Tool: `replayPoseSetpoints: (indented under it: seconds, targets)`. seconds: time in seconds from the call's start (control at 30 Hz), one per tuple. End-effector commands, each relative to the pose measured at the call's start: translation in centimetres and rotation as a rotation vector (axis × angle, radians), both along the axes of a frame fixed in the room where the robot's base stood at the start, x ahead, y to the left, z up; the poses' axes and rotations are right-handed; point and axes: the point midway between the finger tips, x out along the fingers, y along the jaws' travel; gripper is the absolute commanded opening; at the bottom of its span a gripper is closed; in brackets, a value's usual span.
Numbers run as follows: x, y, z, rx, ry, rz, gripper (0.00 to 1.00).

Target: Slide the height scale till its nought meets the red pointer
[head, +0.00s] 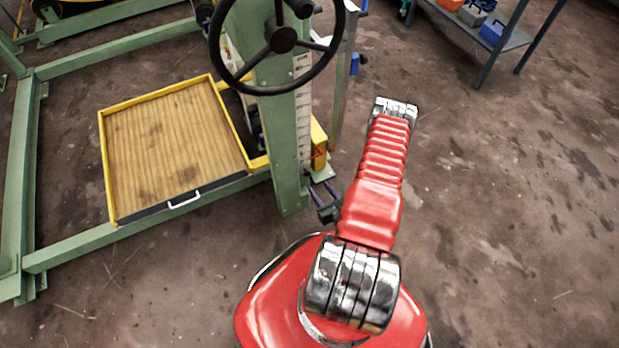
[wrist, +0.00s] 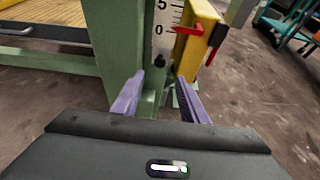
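The white height scale (head: 303,120) runs down the green post. In the wrist view its lower end (wrist: 160,18) shows a 5 and, below it, the 0. A small black knob (wrist: 159,62) sits below the 0. The red pointer (wrist: 187,30) sticks out from a yellow block towards the scale; its tip looks about level with the 0. The pointer also shows small in the head view (head: 318,155). My gripper (wrist: 159,77) is open, its two purple fingers apart on either side below the knob, holding nothing. In the head view my gripper (head: 322,188) is low beside the post.
The green post (head: 287,150) stands close left of my gripper, with a black handwheel (head: 283,40) above. A yellow-edged wooden tray (head: 170,145) lies left within the green frame. A shelf with boxes (head: 515,38) stands at the back right. The floor on the right is clear.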

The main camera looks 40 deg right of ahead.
Motion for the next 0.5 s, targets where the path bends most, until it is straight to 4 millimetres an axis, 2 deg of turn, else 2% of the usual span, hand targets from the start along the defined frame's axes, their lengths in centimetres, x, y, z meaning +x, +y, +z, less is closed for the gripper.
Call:
replayPoseSetpoints:
  seconds: [0.5]
  targets:
    - [6.5,-1.8,-2.7,-0.001,-0.001,0.003,0.40]
